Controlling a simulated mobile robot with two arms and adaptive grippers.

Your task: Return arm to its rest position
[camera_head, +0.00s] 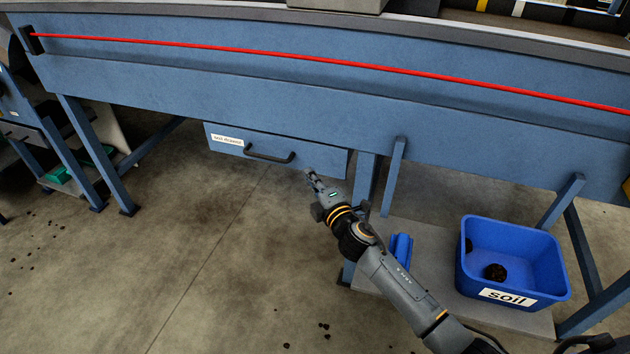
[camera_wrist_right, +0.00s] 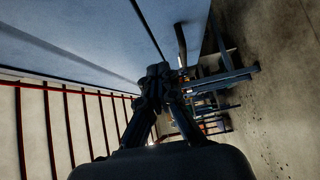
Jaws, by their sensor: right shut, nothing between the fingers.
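My right arm (camera_head: 395,285) reaches in from the lower right of the head view. Its gripper (camera_head: 312,177) is shut and empty, a little in front of the drawer's right end. In the right wrist view the gripper's fingers (camera_wrist_right: 160,75) meet at their tips with nothing between them. The blue drawer (camera_head: 310,160) under the grader is shut or nearly so, with a black handle (camera_head: 270,155) and a white label. My left gripper does not show.
A blue bin (camera_head: 512,290) marked "soil" stands on a low shelf at the right, with dark clods inside. The blue grader frame (camera_head: 300,90) with a red cord (camera_head: 330,64) spans the back. Blue legs stand near my arm. The floor (camera_head: 190,270) at left is mostly clear.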

